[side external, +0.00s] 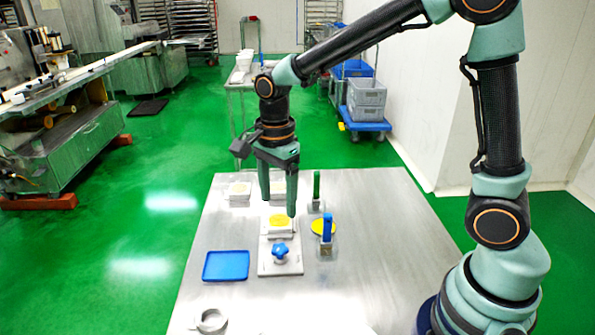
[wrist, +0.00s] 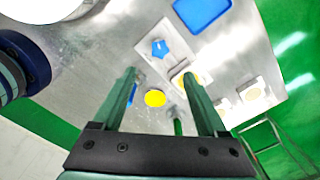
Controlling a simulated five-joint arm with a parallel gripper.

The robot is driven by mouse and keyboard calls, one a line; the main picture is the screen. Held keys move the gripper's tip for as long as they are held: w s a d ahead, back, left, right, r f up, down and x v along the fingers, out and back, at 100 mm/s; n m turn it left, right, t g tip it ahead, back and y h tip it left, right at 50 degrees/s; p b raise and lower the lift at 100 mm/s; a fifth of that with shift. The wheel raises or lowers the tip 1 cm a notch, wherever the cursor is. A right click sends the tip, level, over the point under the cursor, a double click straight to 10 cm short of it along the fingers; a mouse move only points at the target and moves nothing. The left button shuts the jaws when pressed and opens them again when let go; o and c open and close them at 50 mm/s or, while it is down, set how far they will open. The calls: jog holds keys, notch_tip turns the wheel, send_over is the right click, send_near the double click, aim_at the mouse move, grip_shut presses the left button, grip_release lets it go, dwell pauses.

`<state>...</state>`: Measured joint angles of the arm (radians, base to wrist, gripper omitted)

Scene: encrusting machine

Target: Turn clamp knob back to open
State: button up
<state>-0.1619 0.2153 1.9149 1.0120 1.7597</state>
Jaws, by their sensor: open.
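The clamp knob (side external: 280,252) is a blue star-shaped knob on a white base plate (side external: 266,270) near the middle of the metal table. A white block with a yellow disc (side external: 279,220) stands on the plate behind the knob. My gripper (side external: 279,205) is open and empty, pointing down above and behind the knob, near the yellow disc. In the wrist view its two fingers (wrist: 161,78) are spread apart. The knob is apart from both fingers.
A blue tray (side external: 226,266) lies left of the plate. Blue-handled (side external: 327,230) and green-handled (side external: 316,186) tools stand upright to the right, beside another yellow disc (side external: 322,227). The table's right side is clear.

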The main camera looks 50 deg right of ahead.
aim_at(280, 246)
notch_tip(280, 246, down, 12)
jog(key=shift+r, duration=0.1)
dwell(0.4)
jog(key=shift+c, duration=0.3)
grip_shut()
